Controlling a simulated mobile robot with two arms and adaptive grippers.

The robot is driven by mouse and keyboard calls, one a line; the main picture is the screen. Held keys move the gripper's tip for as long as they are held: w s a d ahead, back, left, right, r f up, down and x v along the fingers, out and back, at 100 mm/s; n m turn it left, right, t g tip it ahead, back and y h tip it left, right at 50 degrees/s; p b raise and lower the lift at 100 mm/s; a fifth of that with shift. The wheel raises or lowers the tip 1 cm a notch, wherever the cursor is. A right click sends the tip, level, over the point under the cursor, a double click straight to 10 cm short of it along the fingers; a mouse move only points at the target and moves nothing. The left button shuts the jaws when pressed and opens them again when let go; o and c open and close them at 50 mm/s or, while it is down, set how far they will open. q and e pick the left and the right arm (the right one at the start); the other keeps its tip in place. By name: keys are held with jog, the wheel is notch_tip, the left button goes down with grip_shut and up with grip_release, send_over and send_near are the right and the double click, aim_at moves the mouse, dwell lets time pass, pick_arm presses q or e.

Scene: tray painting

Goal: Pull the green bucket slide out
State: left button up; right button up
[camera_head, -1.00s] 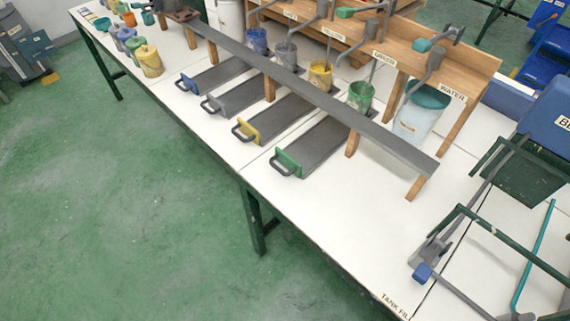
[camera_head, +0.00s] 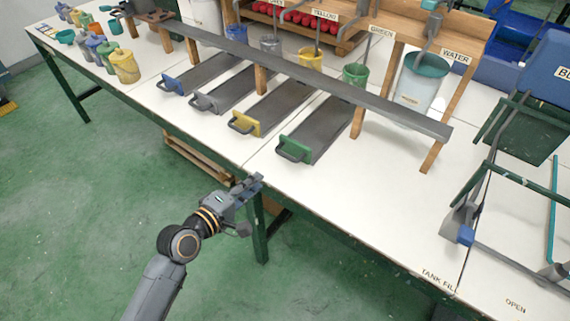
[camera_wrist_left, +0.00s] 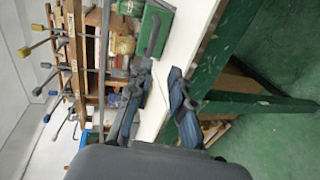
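The green bucket slide (camera_head: 322,127) is a dark grey flat slide on the white table, with a green front plate and a dark handle (camera_head: 294,152) near the table's front edge. The green bucket (camera_head: 355,74) stands at its back end. My left gripper (camera_head: 255,184) is in front of the table edge, to the left of and nearer than the green handle, not touching it. In the left wrist view its fingers (camera_wrist_left: 161,77) are apart with nothing between them, and the green front plate (camera_wrist_left: 152,32) shows beyond them. My right gripper is not in view.
Slides with yellow (camera_head: 245,122), grey (camera_head: 205,100) and blue (camera_head: 172,83) fronts lie to the left. A long grey rail (camera_head: 300,77) on wooden posts crosses above the slides. The white table (camera_head: 370,200) is clear to the right of the green slide.

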aim_at(288, 157)
pick_arm(q)
jog(key=x, duration=0.4)
jog(key=r+x, duration=0.1)
jog(key=x, duration=0.9)
jog(key=shift+s+d+r+b, duration=0.1)
jog(key=shift+d+r+b, duration=0.15)
jog(key=shift+d+b, duration=0.1)
grip_shut()
